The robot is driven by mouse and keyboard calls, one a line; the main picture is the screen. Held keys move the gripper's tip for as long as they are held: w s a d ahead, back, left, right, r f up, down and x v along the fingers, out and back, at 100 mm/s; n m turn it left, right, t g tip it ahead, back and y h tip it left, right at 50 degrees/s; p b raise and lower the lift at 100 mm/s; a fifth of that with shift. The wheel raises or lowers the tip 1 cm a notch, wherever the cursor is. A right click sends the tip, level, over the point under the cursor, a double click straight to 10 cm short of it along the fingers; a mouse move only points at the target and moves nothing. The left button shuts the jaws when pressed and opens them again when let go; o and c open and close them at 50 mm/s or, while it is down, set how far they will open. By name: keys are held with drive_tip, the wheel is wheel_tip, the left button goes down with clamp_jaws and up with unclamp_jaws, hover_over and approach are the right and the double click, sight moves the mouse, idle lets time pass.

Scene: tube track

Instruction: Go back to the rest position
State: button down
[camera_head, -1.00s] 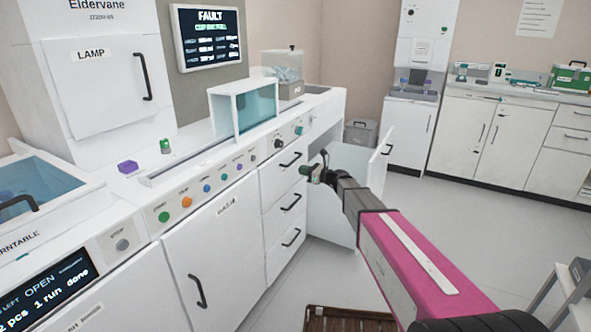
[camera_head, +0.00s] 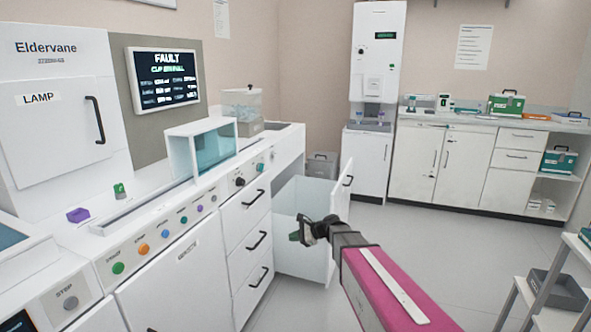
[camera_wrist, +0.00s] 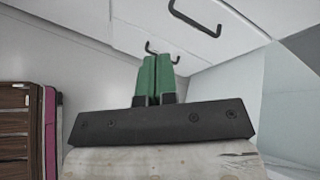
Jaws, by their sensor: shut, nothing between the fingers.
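My gripper (camera_head: 297,233) is at the end of my pink arm, in the lower middle of the head view. Drawer fronts with black handles (camera_wrist: 196,18) lie beyond the fingertips in that view.
A grey shelf cart (camera_head: 556,290) stands at the lower right. White cabinets (camera_head: 440,165) line the back wall. The floor (camera_head: 430,250) between is clear. A wall screen (camera_head: 163,78) reads FAULT.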

drive_tip(key=s+d+f+n+g+h, duration=0.1)
drive_tip(key=s+d+f+n+h, duration=0.2)
drive_tip(key=s+d+n+h, duration=0.3)
drive_tip(key=s+d+f+n+g+h, duration=0.2)
drive_tip(key=s+d+n+h, duration=0.4)
drive_tip(key=s+d, duration=0.8)
drive_tip(key=shift+s+f+n, duration=0.45)
drive_tip(key=shift+s+n, duration=0.1)
drive_tip(key=shift+n, duration=0.55)
